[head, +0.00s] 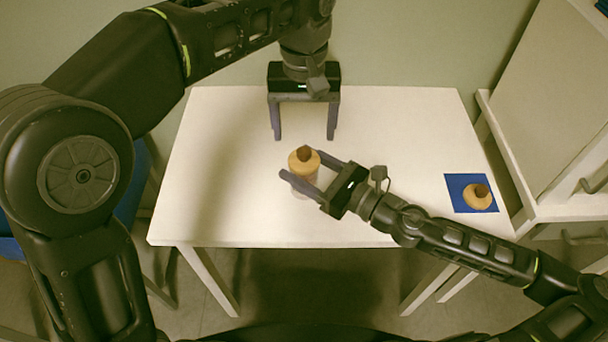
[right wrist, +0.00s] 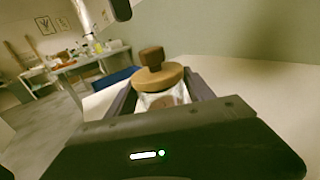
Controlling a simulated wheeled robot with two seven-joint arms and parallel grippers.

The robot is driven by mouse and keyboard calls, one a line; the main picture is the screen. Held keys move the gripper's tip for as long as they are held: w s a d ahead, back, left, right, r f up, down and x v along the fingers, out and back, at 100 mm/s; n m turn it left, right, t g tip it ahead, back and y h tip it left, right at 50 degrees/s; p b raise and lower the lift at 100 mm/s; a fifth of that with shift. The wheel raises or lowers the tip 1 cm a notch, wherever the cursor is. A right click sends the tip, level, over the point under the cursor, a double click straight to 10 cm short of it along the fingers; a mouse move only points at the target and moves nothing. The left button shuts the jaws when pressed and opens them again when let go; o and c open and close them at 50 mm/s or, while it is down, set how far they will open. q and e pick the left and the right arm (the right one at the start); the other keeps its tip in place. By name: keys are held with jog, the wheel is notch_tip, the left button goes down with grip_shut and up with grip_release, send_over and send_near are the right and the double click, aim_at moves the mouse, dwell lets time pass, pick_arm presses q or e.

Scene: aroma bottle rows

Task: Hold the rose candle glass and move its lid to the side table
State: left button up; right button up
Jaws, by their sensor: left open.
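The candle glass (head: 301,187) stands on the white table, capped by a round wooden lid (head: 303,163) with a dark brown knob. In the right wrist view the lid (right wrist: 158,78) sits on the pale glass (right wrist: 163,98). My right gripper (head: 300,164) is low, with one finger on either side of the glass; whether the fingers press on it is not clear. My left gripper (head: 304,137) is open and empty, pointing down above the table behind the glass. A similar wooden lid-like disc with a knob (head: 477,197) is on a blue mat at the right.
The blue mat (head: 455,183) lies near the right edge of the white table (head: 400,125). A white piece of furniture (head: 520,190) stands to the right. The tabletop between the glass and the mat is crossed by my right arm; the back right is clear.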

aim_at(304, 151)
grip_shut()
dwell(0.4)
pick_arm(q)
jog(key=shift+o, duration=0.4)
jog(key=shift+o, duration=0.4)
jog(key=shift+a+r, duration=0.1)
jog(key=shift+r, duration=0.05)
jog(key=r+m, duration=0.1)
jog(key=m, duration=0.2)
jog(key=s+r+m, duration=0.1)
jog(key=r+m, duration=0.1)
jog(key=m, duration=0.1)
jog(key=a+r+m+t+h, duration=0.1)
jog(key=m, duration=0.2)
jog(key=shift+s+r, duration=0.15)
jog(key=shift+r, duration=0.05)
jog(key=f, duration=0.4)
jog(key=w+f, duration=0.1)
jog(key=f, duration=0.3)
jog(key=d+f, duration=0.1)
jog(key=f, duration=0.3)
jog(key=shift+w+d, duration=0.1)
jog(key=shift+w, duration=0.05)
jog(key=shift+c, duration=0.2)
